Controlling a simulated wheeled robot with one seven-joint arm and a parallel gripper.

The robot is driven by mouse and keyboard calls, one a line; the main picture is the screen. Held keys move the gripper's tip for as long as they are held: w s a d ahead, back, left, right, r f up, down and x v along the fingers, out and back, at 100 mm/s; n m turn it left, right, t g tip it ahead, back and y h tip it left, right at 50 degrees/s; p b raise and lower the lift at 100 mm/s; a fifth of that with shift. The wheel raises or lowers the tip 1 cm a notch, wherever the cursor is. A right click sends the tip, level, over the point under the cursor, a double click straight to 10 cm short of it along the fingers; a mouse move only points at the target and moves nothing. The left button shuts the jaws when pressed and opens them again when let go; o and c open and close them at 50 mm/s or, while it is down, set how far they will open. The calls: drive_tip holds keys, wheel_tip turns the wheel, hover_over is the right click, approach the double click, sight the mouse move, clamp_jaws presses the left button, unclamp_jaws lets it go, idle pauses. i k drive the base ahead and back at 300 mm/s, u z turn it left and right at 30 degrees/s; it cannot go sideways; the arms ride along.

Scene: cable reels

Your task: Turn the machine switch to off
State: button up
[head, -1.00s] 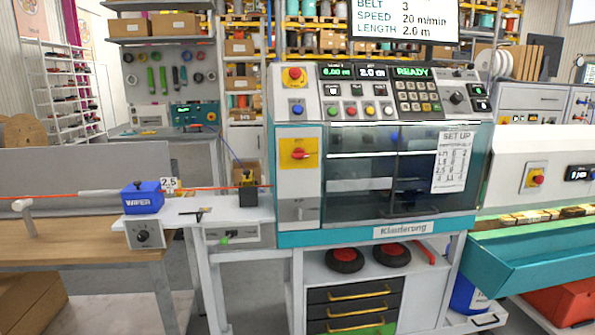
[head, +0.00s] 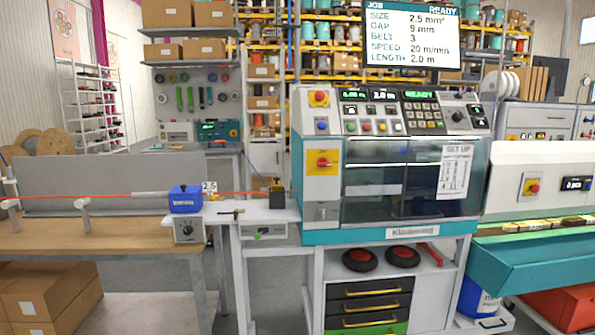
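The machine (head: 392,235) stands right of centre in the head view, teal and white with a dark clear front. Its switch, a red rotary handle (head: 323,162) on a yellow plate, is on the left front column; the handle looks about level, pointing right. A red round button on yellow (head: 319,98) sits above it on the control panel. My gripper is not in view.
A workbench (head: 100,238) with a blue wiper box (head: 185,199) and a red cable stands at the left. A teal trough (head: 535,262) is at the right. A monitor (head: 411,33) hangs above. Cardboard boxes (head: 48,295) lie under the bench. Grey floor shows between bench and machine.

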sight(322, 162)
drive_tip(key=u, duration=0.4)
drive_tip(key=i, duration=1)
drive_tip(key=z, duration=0.05)
